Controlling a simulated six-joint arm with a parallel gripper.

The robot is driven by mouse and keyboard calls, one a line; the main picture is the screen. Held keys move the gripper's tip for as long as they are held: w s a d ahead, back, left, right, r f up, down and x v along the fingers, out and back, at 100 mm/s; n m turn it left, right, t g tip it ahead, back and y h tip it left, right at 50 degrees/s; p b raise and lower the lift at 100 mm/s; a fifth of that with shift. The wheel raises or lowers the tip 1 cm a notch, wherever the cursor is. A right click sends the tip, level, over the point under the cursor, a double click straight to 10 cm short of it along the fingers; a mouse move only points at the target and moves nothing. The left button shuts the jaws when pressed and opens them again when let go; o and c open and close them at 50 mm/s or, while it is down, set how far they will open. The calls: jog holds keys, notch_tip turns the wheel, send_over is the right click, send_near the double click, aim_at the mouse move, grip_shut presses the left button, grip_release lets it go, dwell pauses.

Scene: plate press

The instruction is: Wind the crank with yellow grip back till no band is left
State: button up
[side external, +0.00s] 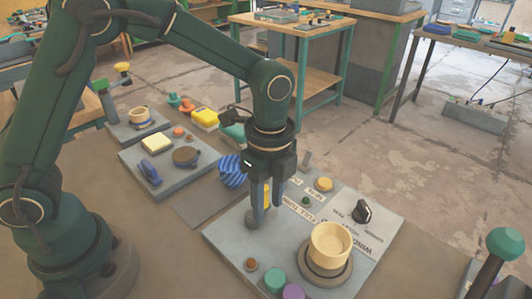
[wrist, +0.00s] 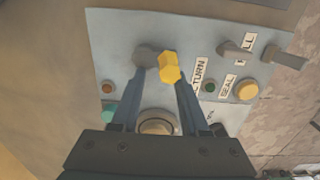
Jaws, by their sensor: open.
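The crank's yellow grip (wrist: 169,67) is a hexagonal knob beside a round grey hub (wrist: 146,56) on the grey panel (wrist: 112,30). My gripper (wrist: 161,78) is open, with its fingers pointing down at the panel around the yellow grip. In the wrist view the grip shows between and just beyond the fingertips; I cannot tell whether they touch it. In the side view my gripper (side external: 265,208) stands over the crank, and its fingers partly hide the yellow grip. I cannot make out a band in either view.
A cream cup (side external: 330,243) stands on a dark ring near the crank. The panel also carries a black knob (side external: 362,211), a yellow button (side external: 324,184), and teal (side external: 275,280) and purple (side external: 293,292) knobs. A blue striped ball (side external: 232,171) lies behind. A green-topped lever (side external: 505,244) stands at right.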

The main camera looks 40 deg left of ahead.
jog(key=shift+w+r, duration=0.15)
jog(key=shift+r, duration=3.6)
notch_tip(320, 180, up, 5)
jog(key=n+t, duration=0.1)
jog(key=t, duration=0.1)
send_over(269, 220)
jog(key=a, duration=0.2)
jog(key=s+a+r+n+t, duration=0.1)
jog(key=s+a+r+n, duration=0.2)
jog(key=s+a+n, duration=0.1)
jog(key=s+a+f+n+t, duration=0.2)
jog(key=s+n, duration=0.6)
jog(key=n, duration=0.5)
notch_tip(269, 220, down, 2)
jog(key=shift+a+f+t, duration=0.25)
jog(key=shift+a+t, duration=0.15)
jog(key=shift+a, duration=0.4)
jog(key=shift+s, duration=0.1)
